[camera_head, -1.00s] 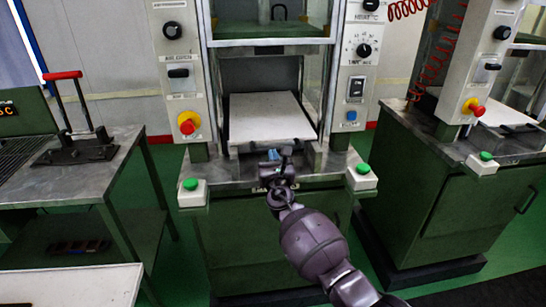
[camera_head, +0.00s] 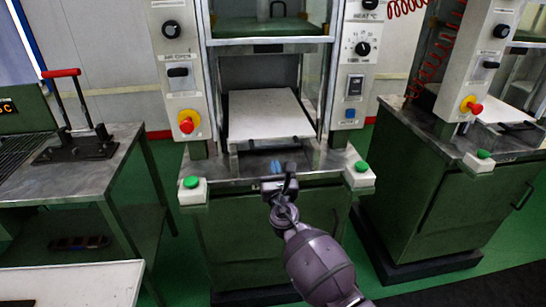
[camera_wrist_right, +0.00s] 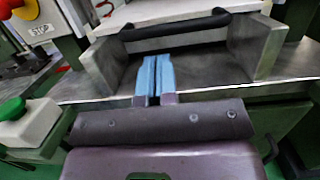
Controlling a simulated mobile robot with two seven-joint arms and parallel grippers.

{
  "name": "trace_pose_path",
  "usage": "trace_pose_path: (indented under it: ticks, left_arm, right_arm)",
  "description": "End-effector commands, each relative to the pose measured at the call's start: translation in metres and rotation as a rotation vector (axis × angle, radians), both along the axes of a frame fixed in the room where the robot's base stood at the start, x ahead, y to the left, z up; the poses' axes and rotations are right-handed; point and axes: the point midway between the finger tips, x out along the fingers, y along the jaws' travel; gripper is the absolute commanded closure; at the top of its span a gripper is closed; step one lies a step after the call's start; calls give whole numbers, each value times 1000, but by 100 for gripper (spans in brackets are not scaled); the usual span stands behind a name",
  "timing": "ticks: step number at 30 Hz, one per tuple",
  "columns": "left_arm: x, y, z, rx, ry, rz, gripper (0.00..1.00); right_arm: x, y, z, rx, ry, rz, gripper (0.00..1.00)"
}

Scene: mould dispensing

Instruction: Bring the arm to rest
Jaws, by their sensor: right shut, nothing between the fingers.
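My right gripper (camera_head: 277,168) is in front of the middle press, above the front edge of its metal table. Its two blue fingertips are together, with nothing between them, and point toward the press. In the right wrist view the shut fingers (camera_wrist_right: 155,78) point toward the tray's dark handle (camera_wrist_right: 175,27) and appear apart from it. The pale mould tray (camera_head: 268,116) lies in the press opening. My left gripper is not in view.
Green buttons on white boxes flank the gripper at the left (camera_head: 191,190) and right (camera_head: 360,174). A workbench (camera_head: 70,180) with a red-handled tool (camera_head: 75,146) stands left. A second press cabinet (camera_head: 440,190) stands right. Green floor shows between them.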

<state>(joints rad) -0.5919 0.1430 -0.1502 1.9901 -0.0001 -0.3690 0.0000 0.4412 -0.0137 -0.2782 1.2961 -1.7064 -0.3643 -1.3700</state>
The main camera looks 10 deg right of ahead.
Motion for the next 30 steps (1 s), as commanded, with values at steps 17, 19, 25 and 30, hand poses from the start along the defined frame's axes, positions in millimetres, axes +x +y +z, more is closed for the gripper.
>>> trace_pose_path:
  ticks: [17, 19, 25, 30]
  left_arm:
    - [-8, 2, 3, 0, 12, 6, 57]
    - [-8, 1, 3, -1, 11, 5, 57]
    - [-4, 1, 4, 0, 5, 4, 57]
    - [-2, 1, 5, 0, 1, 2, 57]
  right_arm:
    - [-50, -2, -11, 2, 3, 0, 100]
    - [-50, -2, -11, 20, 4, 4, 100]
    - [-49, -2, -13, 272, 34, 47, 100]
    - [-49, -6, 2, 780, 84, 122, 100]
